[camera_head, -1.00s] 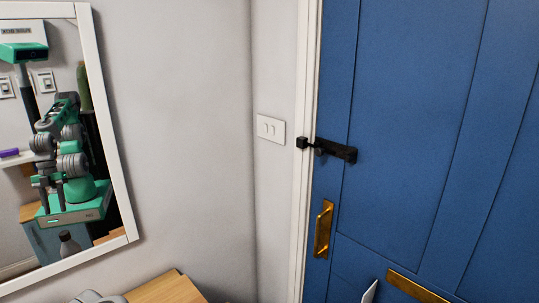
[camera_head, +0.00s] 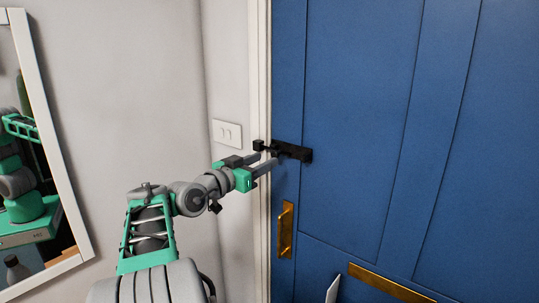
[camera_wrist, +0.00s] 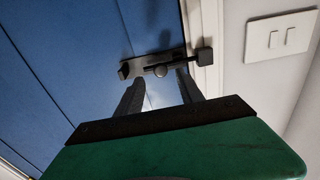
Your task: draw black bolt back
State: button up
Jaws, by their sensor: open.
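The black bolt (camera_head: 293,152) is mounted level on the blue door near its left edge. Its bar reaches left to a small black keeper (camera_head: 258,145) on the white door frame, also seen in the wrist view (camera_wrist: 205,56). In the wrist view, the bolt's body (camera_wrist: 140,66) lies across the top, with a round knob (camera_wrist: 160,71) below the bar. My gripper (camera_head: 270,161) is open at the bolt; its two fingers (camera_wrist: 159,77) point at it, one on each side of the knob in the picture. I cannot tell whether they touch it.
A white switch plate (camera_head: 227,134) is on the wall left of the frame. A brass pull handle (camera_head: 286,229) and brass letter plate (camera_head: 388,284) are lower on the door. A white-framed mirror (camera_head: 50,150) hangs at far left.

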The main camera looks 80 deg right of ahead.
aim_at(274, 155)
jog(key=p+x, duration=0.1)
jog(key=x, duration=0.3)
jog(key=shift+w, duration=0.1)
grip_shut()
dwell(1.3)
